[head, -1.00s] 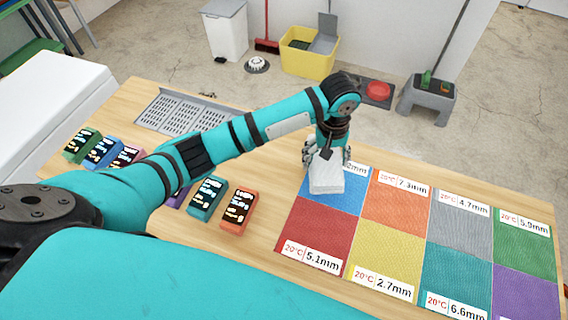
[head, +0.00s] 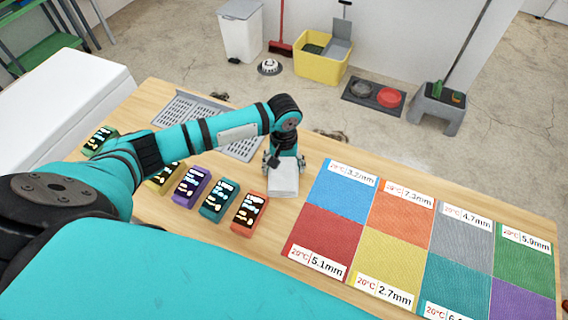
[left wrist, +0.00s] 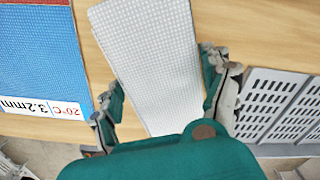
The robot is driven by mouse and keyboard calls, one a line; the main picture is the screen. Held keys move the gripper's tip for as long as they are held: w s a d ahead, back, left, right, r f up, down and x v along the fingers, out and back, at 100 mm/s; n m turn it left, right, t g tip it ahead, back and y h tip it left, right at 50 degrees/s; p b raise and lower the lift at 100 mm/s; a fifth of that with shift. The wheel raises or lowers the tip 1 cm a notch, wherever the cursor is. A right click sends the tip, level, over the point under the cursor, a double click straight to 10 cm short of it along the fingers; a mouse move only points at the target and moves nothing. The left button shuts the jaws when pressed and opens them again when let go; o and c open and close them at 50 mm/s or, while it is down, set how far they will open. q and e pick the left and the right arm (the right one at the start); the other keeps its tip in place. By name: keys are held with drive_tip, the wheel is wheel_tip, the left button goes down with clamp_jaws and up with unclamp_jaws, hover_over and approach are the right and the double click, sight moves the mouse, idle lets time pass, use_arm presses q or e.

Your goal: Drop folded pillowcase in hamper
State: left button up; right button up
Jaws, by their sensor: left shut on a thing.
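The folded pillowcase (head: 283,179) is a white, waffle-textured cloth. My left gripper (head: 285,160) is shut on it and holds it over the wooden table, left of the blue square. In the left wrist view the pillowcase (left wrist: 155,65) hangs between the two teal fingers of the gripper (left wrist: 165,90). Whether it touches the table is hard to tell. A white bin with a grey lid (head: 240,32) stands on the floor at the back; I cannot tell whether it is the hamper. My right gripper is not in view.
Coloured squares with printed labels, such as the blue one (head: 342,193), cover the table's right part. Several small display devices, one orange (head: 249,213), stand left of the gripper. A grey slotted tray (head: 185,108) lies behind. A yellow bucket (head: 320,66) stands on the floor.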

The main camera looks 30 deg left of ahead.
use_arm(q)
drive_tip(key=o, duration=1.1)
drive_tip(key=shift+f, duration=0.1)
drive_tip(key=shift+o, duration=0.2)
